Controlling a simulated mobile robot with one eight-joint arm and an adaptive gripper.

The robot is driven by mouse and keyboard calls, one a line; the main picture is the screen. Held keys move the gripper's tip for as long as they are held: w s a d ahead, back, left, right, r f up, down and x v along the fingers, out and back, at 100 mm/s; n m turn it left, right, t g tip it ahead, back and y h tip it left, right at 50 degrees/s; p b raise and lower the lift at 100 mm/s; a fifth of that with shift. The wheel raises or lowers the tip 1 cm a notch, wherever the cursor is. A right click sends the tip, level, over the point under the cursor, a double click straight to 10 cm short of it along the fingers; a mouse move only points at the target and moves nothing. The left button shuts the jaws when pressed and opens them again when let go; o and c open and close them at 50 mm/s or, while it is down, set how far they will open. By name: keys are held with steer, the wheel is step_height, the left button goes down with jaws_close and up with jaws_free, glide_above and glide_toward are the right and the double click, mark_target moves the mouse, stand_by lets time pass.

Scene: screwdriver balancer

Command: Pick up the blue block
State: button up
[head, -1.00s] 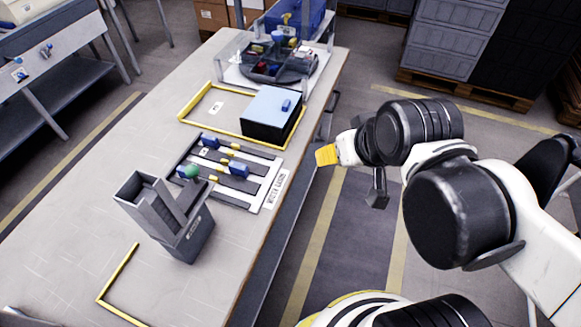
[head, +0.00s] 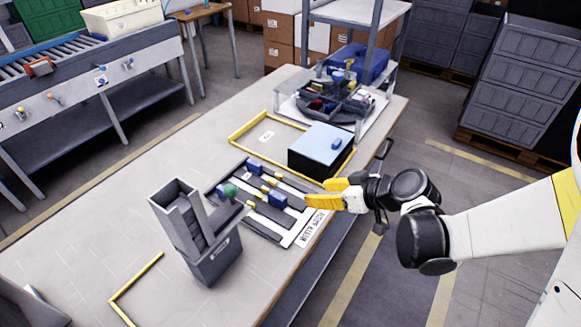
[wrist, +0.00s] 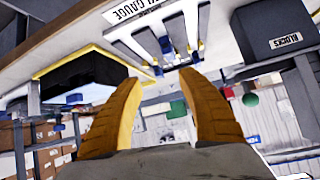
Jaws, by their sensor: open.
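Several blue blocks show. One (head: 278,200) sits in the slotted gauge board (head: 303,232), and another (head: 254,166) is farther back on it. My gripper (head: 316,192) has yellow fingers, is open and empty, and hangs by the table's right edge, near the gauge board and the box. In the wrist view the open fingers (wrist: 161,80) point toward the gauge board, where a blue block (wrist: 166,45) shows beyond them. I cannot tell the exact height gap.
A grey bin (head: 212,262) stands left of the gauge board, with a green ball (head: 229,190) beside its top. A round dark tray (head: 338,103) with coloured parts sits at the table's far end. Yellow tape (head: 238,140) marks the table. The front table surface is mostly clear.

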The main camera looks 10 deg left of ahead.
mark_target(283, 198)
steer(key=a+f+n+y, duration=0.1)
steer(key=a+f, duration=0.1)
steer(key=a+f+n+y, duration=0.1)
steer(key=a+f, duration=0.1)
steer(key=f, duration=0.1)
steer(key=shift+w+a+f+n+g+b, duration=0.2)
steer(key=shift+a+f+n+g+b, duration=0.05)
steer(key=shift+a+n+g+b, duration=0.15)
steer(key=x, duration=0.4)
steer(key=shift+w+a+f, duration=0.15)
steer(key=shift+w+a, duration=0.05)
steer(key=shift+a, duration=0.15)
steer(key=b+x, duration=0.1)
steer(key=x, duration=0.1)
steer(key=b+x, duration=0.1)
steer(key=x, duration=0.2)
steer(key=shift+w, duration=0.4)
jaws_close()
